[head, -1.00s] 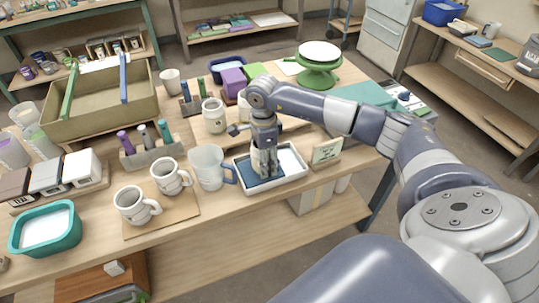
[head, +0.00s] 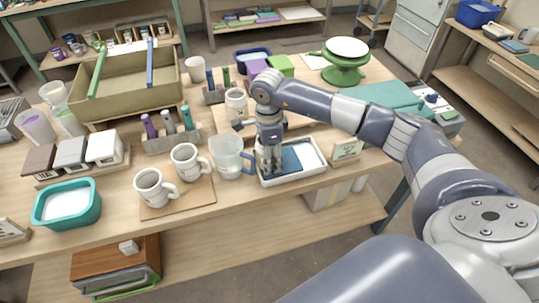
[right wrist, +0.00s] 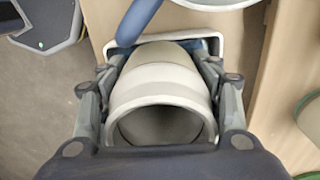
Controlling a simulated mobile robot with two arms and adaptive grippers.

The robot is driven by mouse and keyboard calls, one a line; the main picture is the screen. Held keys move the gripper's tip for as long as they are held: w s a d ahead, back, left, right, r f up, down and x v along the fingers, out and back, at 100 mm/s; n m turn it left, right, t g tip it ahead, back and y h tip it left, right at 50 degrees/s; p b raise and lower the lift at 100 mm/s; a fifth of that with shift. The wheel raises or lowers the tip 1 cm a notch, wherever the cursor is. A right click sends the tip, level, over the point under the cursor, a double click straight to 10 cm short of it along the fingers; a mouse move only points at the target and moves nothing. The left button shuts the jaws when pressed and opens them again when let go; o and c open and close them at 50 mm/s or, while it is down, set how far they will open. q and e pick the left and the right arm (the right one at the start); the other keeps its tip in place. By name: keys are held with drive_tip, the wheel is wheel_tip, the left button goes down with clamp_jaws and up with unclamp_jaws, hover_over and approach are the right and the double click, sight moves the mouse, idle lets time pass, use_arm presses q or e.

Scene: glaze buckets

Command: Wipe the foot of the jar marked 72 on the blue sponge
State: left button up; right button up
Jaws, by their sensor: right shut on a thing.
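My right gripper (head: 270,165) points down over the left part of a white tray (head: 295,178). In the right wrist view it (right wrist: 158,95) is shut on a pale jar (right wrist: 160,88), seen from above with its open mouth facing the camera. The jar's mark does not show, and in the head view the fingers hide most of it. The blue sponge (head: 308,158) lies in the tray, visible right of the gripper. The jar's foot is hidden, so I cannot tell whether it touches the sponge. My left gripper is out of view.
A clear jug (head: 228,158) with a blue handle stands close left of the tray. Two white mugs (head: 155,188) stand on a board further left. A small sign (head: 347,151) stands right of the tray. Another pale jar (head: 236,103) stands behind.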

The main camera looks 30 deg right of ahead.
drive_tip(key=shift+r+p, duration=1.95)
drive_tip(key=shift+r, duration=1.6)
drive_tip(key=shift+a, duration=0.1)
